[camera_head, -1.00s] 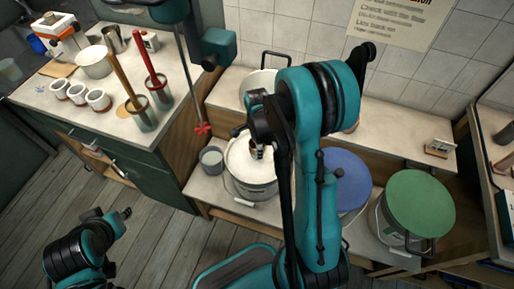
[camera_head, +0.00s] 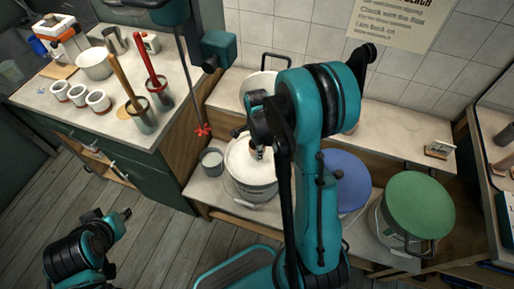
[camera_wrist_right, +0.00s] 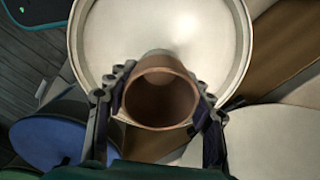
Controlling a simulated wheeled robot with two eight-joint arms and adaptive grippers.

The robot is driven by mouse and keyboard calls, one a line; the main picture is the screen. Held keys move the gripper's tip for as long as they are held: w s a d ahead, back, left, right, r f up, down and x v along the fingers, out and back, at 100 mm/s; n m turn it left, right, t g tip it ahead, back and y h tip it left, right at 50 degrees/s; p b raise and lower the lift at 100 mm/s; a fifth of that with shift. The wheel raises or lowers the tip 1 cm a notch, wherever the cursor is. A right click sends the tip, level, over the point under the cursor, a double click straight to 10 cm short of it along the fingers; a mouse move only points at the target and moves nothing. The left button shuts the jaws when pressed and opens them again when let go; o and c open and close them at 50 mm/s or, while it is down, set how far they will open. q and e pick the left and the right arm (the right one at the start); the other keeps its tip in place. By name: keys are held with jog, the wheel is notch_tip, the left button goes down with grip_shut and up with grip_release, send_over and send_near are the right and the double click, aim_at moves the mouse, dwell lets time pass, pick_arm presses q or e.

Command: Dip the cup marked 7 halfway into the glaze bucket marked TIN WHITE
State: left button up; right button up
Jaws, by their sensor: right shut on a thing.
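A brown clay cup (camera_wrist_right: 158,98) is between the fingers of my right gripper (camera_wrist_right: 158,112), its open mouth facing the wrist camera. The number on it does not show. Below it is a bucket of white glaze (camera_wrist_right: 225,45), which also shows in the head view (camera_head: 250,180). The bucket's label is not readable. My right gripper (camera_head: 257,153) is over the white surface in the head view, partly hidden by my arm. I cannot tell how deep the cup's base sits. My left gripper (camera_head: 124,214) is at lower left, away from the buckets, too small to read.
A blue-lidded bucket (camera_head: 347,178) and a green-lidded bucket (camera_head: 420,203) stand to the right. A small grey pail (camera_head: 212,161) is left of the white bucket. Several small cups (camera_head: 78,95) and tool pots (camera_head: 141,115) stand on the left counter.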

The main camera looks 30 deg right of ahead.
jog(key=shift+r, duration=0.1)
dwell(0.3)
notch_tip(320, 180, up, 8)
jog(key=p, duration=0.5)
jog(key=shift+p, duration=0.4)
